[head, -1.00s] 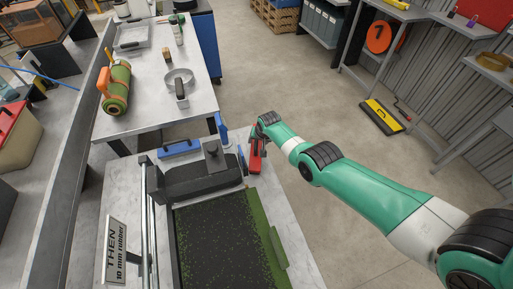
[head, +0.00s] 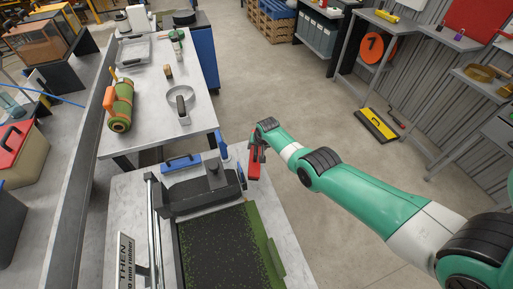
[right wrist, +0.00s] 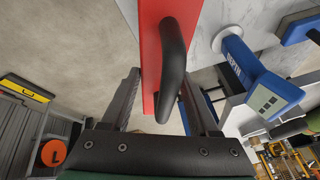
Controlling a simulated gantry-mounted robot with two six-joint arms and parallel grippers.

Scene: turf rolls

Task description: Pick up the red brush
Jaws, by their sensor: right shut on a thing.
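The red brush (head: 254,171) is at the right edge of the near bench (head: 286,222), beside a black machine. It has a red body and a black handle. The right wrist view shows its red body (right wrist: 150,62) and the curved black handle (right wrist: 174,70) up close. My right gripper (head: 258,146) is over the brush. In the right wrist view its dark fingers (right wrist: 158,100) stand on both sides of the handle, shut on it. Whether the brush touches the bench is hard to tell. My left gripper is in no view.
A blue upright tool (head: 224,150) stands just left of the brush, and shows large in the wrist view (right wrist: 257,78). A blue handled block (head: 181,162) lies further left. A turf strip (head: 222,250) lies in front. Open floor is to the right.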

